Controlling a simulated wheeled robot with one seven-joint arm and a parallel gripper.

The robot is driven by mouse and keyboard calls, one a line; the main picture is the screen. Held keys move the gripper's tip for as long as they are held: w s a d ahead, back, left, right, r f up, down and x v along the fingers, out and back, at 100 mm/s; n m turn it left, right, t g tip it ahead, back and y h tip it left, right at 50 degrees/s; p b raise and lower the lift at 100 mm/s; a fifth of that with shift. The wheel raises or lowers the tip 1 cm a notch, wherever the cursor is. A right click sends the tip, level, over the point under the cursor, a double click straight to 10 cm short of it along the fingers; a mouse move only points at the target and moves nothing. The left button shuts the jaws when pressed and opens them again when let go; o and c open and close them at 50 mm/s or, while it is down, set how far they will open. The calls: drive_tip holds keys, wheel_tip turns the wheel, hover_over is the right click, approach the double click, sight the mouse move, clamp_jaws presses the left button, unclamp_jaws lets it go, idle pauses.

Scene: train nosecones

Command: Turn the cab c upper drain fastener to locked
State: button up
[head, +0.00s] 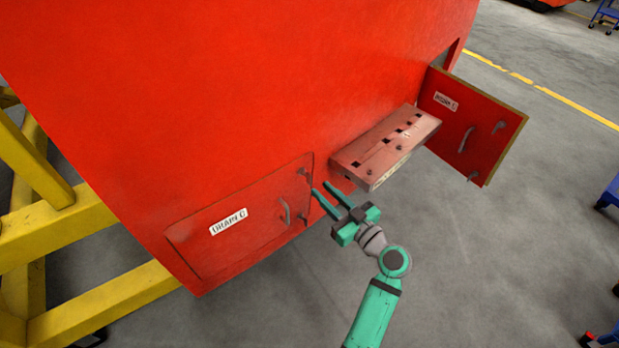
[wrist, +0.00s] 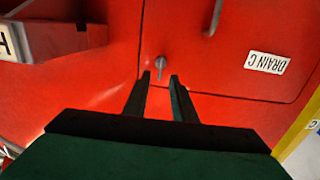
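The closed red drain panel (head: 190,240) carries a DRAIN C label (head: 228,221), which shows upside down in the wrist view (wrist: 266,63). The upper drain fastener (head: 304,172) is a small grey knob at the panel's upper right corner. In the wrist view the fastener (wrist: 160,63) has a narrow tab pointing down the picture, toward my gripper. My gripper (head: 321,188) is open and empty, just off the panel's right edge. In the wrist view its fingertips (wrist: 160,76) lie either side of the fastener's tab; contact cannot be told.
A grey handle (head: 285,210) and a lower fastener (head: 303,217) are on the panel. A pinkish slotted box (head: 364,170) juts out above my gripper. An open red door (head: 475,120) hangs at right. Yellow stands (head: 90,290) are at left.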

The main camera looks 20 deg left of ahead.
sight(310, 185)
drive_tip(key=x, duration=0.7)
drive_tip(key=shift+a, duration=0.15)
clamp_jaws()
